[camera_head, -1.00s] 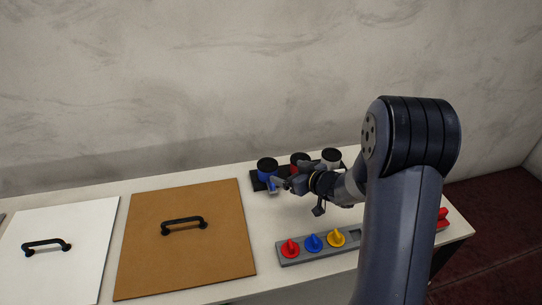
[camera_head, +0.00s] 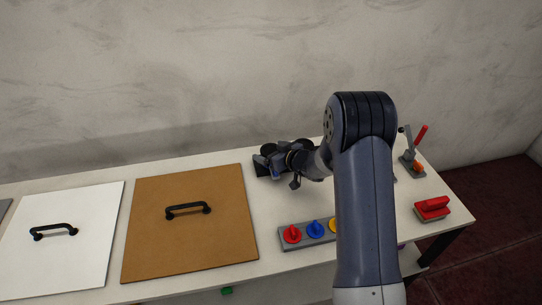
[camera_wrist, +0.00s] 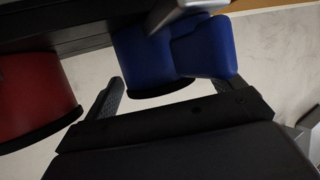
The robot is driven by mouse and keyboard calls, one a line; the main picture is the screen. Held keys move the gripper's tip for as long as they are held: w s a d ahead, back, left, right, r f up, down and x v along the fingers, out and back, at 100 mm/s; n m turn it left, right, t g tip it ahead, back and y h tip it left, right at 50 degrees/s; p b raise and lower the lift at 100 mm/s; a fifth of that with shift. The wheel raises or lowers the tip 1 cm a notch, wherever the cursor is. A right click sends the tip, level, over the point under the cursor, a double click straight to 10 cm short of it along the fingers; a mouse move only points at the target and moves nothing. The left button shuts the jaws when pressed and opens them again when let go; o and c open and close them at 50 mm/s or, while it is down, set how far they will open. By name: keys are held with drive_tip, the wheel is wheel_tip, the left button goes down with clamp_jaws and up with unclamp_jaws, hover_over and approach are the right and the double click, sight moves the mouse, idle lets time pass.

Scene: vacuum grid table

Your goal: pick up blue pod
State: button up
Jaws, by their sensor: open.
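The blue pod (camera_wrist: 145,55) is close up in the wrist view, with a dark rim and a blue block-like part (camera_wrist: 205,48) on its right. My gripper (camera_wrist: 165,92) is open, with one finger on each side of the pod's dark rim. I cannot tell whether the fingers touch it. In the head view my gripper (camera_head: 268,164) is at the pod rack at the back of the table and largely hides the blue pod. The red pod (camera_wrist: 32,98) stands to the left in the wrist view.
A brown board (camera_head: 190,240) and a white board (camera_head: 60,260) with black handles lie left. A red-handled block (camera_head: 432,208) and a lever device (camera_head: 412,164) stand right.

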drive_tip(key=shift+w+a+f, duration=0.15)
drive_tip(key=shift+w+a, duration=0.05)
drive_tip(key=c, duration=1.3)
